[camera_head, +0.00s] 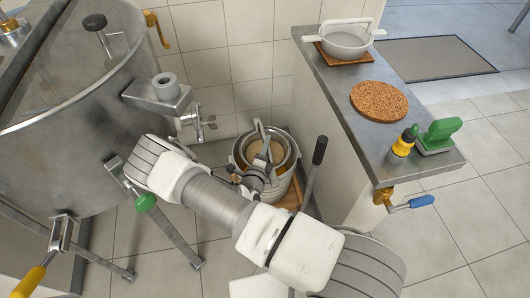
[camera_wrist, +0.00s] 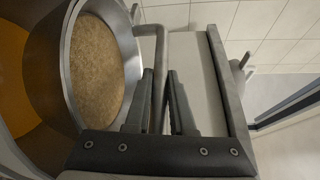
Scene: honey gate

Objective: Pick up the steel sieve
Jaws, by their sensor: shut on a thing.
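The steel sieve (camera_head: 285,150) is a round metal ring with a tan inside and an upright handle; it sits at the mouth of a pale bucket (camera_head: 279,193) on the floor. In the wrist view the sieve (camera_wrist: 73,38) fills the left, its tan bottom showing. My gripper (camera_head: 264,170) is at the sieve's near side, partly hiding it and the bucket. In the wrist view my gripper (camera_wrist: 160,74) has its fingers on either side of the sieve's grey handle bar, shut on it. Whether the sieve touches the bucket is hard to tell.
A large steel tank (camera_head: 70,130) with a valve stands left. A dark-gripped lever (camera_head: 319,151) rises right of the bucket.

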